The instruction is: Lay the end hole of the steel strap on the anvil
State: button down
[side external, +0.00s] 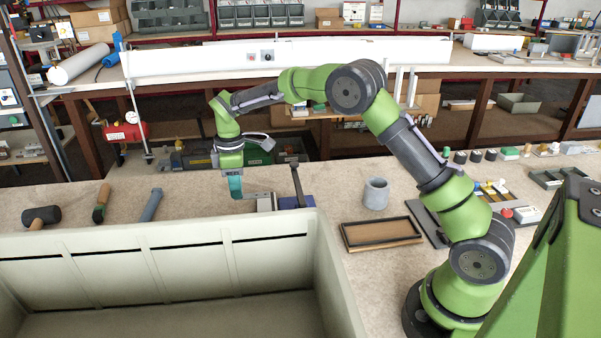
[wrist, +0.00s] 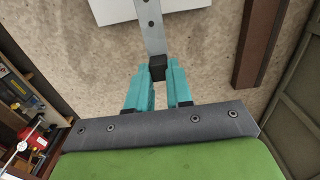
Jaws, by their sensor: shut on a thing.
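My gripper (side external: 236,195) is above the bench, its teal fingers pointing down. In the wrist view, my gripper (wrist: 158,72) is shut on the near end of the steel strap (wrist: 152,38), a flat grey strip with small dark holes. The strap runs away from the fingers and passes over a pale block (wrist: 112,10); its far end is cut off by the frame edge. In the side view the strap (side external: 256,195) shows small, reaching right toward a lever tool (side external: 297,188) with a blue base. I cannot tell the anvil apart clearly, or whether the strap touches anything.
A large cream bin (side external: 160,252) stands in front of the work. A grey cup (side external: 376,194) and brown tray (side external: 381,233) stand right.

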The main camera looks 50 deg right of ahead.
jog(key=shift+f, duration=2.1)
jog(key=shift+s+d+f, duration=0.15)
jog(key=shift+s+d, duration=2.85)
jog(key=shift+d, duration=0.05)
jog(key=shift+f, duration=0.3)
jog(key=c, duration=0.9)
grip_release()
jog(key=shift+c, duration=0.2)
